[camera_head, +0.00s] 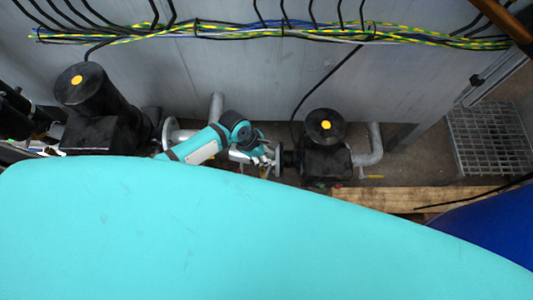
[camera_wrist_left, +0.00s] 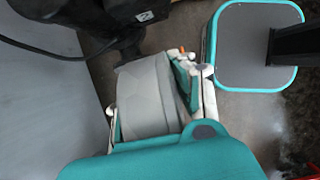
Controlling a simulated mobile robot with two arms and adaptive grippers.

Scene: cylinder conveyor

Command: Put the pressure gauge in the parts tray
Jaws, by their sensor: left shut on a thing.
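My left gripper (camera_head: 265,156) is by the piping between two black pumps in the head view, close to an upright grey flange (camera_head: 278,160). In the left wrist view it is shut on a wide, rounded grey part (camera_wrist_left: 150,98), with a white finger on each side. I cannot tell from its shape whether this part is the pressure gauge, as no dial face shows. In the head view the fingers are small, and what they hold is unclear. I cannot make out a parts tray in either view. My right gripper is not in view.
The black pumps (camera_head: 326,157) stand left and right of my left arm, with grey pipes (camera_head: 368,148) beside them. A cable bundle (camera_head: 270,32) runs along the wall. A metal grate (camera_head: 490,140), a wooden plank (camera_head: 410,198) and a blue object (camera_head: 495,235) are at the right.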

